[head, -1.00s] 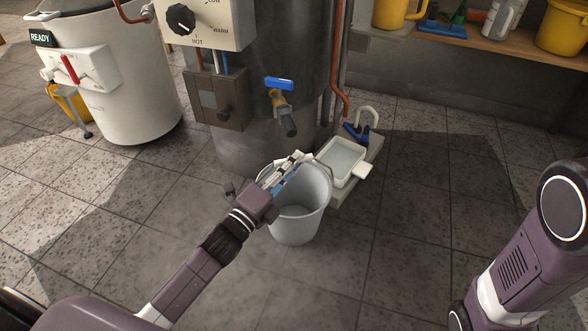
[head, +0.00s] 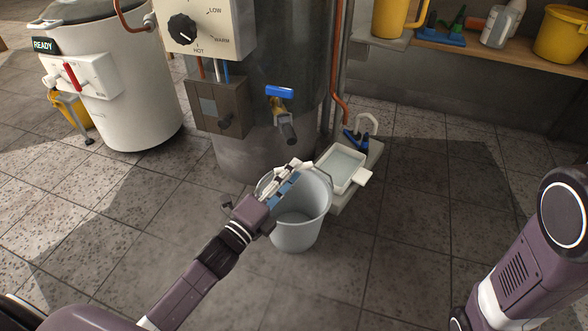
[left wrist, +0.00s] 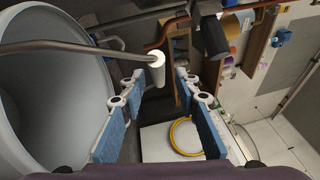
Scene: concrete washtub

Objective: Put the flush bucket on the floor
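The flush bucket (head: 299,232) is a light grey pail, upright in front of the dark tank; its base appears to be at the floor. In the left wrist view its wall (left wrist: 45,100) fills the left side. Its thin handle (left wrist: 75,46) is raised, with a white grip (left wrist: 157,60) near my fingertips. My left gripper (head: 292,170) is over the bucket's rim, fingers apart. In the left wrist view the two blue-padded fingers (left wrist: 160,80) are open, with no object clamped between them. The right arm shows at the right; its gripper is out of view.
The dark tank (head: 250,155) with a blue-handled tap (head: 280,105) stands behind the bucket. A white tray (head: 342,168) is right of it. A white drum (head: 135,110) stands at the left and a shelf (head: 480,53) at the back right. Tiled floor (head: 420,240) is free at the front right.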

